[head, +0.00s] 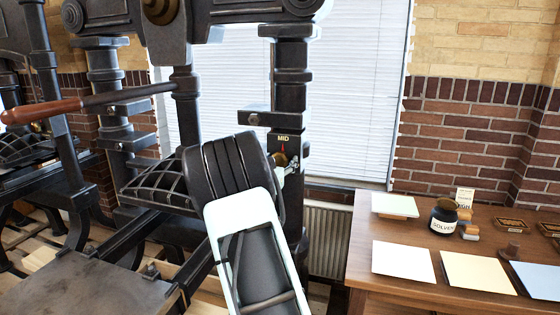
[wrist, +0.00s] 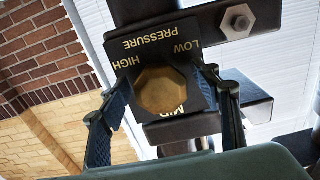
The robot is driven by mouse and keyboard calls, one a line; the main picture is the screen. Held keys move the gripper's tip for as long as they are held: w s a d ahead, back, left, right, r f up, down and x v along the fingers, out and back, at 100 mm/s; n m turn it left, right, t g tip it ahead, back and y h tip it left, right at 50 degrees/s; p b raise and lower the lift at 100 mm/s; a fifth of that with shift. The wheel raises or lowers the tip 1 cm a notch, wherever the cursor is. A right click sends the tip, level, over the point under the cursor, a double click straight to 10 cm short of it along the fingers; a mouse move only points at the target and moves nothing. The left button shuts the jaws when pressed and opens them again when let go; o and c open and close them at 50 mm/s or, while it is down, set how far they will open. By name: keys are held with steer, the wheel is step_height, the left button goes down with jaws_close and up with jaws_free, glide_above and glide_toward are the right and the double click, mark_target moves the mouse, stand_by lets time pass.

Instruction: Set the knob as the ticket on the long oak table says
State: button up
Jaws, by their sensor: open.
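The brass knob (wrist: 163,90) is many-sided and sits on a black dial plate (wrist: 190,29) marked PRESSURE, LOW, HIGH and MID, upside down in the wrist view. My gripper (wrist: 167,78) is open, with one finger on each side of the knob; I cannot tell whether either touches it. The knob (head: 279,160) is partly hidden there by my arm. A small upright card (head: 465,195) stands on the brown wooden table (head: 388,296); its text is too small to read fully.
The knob is on the upright of a black iron press (head: 292,80) with a wooden-handled bar (head: 60,109). On the table are a solvent jar (head: 444,219), paper sheets (head: 403,262) and small blocks. A radiator (head: 327,240) stands under the window.

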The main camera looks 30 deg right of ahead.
steer(key=c, duration=1.2)
